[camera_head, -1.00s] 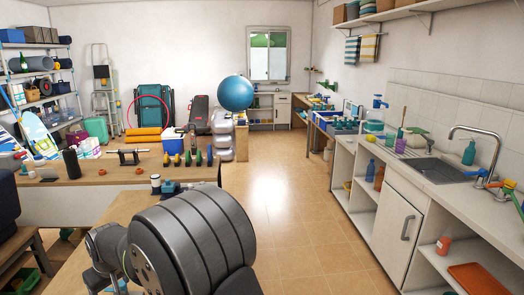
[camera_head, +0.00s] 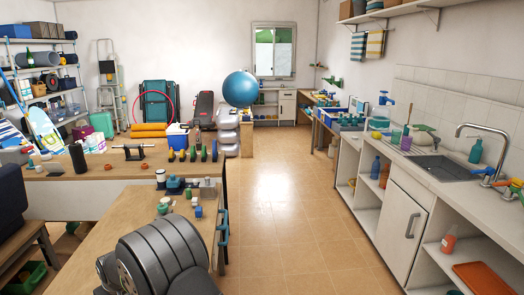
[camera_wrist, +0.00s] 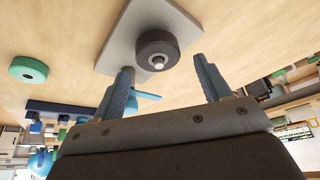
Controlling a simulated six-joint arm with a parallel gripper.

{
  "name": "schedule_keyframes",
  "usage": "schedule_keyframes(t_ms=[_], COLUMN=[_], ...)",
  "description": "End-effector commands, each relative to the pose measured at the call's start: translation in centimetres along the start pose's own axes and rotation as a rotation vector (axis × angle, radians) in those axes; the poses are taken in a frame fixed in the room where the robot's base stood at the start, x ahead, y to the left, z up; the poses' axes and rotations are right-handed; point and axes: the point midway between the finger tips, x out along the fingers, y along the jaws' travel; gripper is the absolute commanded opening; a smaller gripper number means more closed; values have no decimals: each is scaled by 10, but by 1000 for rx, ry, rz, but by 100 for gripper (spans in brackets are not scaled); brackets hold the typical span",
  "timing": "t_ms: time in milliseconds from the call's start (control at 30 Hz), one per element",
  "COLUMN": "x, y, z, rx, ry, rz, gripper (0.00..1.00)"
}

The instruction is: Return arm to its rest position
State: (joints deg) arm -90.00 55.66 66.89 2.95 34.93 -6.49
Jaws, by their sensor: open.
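My gripper (camera_wrist: 163,62) shows in the wrist view, its two blue-grey fingers spread apart with nothing between them. A dark round knob (camera_wrist: 158,50) on a pale grey plate (camera_wrist: 118,38) lies beyond the fingertips, over the wooden top. In the head view my dark, ribbed arm fills the bottom centre, in front of the near wooden table (camera_head: 122,238). My fingers cannot be made out in that view.
A sink counter (camera_head: 440,172) runs along the right. The tiled floor (camera_head: 285,215) between is clear.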

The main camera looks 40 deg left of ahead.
Motion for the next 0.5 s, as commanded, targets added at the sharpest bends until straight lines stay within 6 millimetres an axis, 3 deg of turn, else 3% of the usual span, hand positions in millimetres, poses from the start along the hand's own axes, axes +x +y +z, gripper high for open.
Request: schedule_keyframes(t_ms=[200, 500], x=[-28, -32], y=[0, 0], z=[-11, -13], rx=[0, 0], ry=[0, -2], rz=[0, 0], gripper=[70, 70])
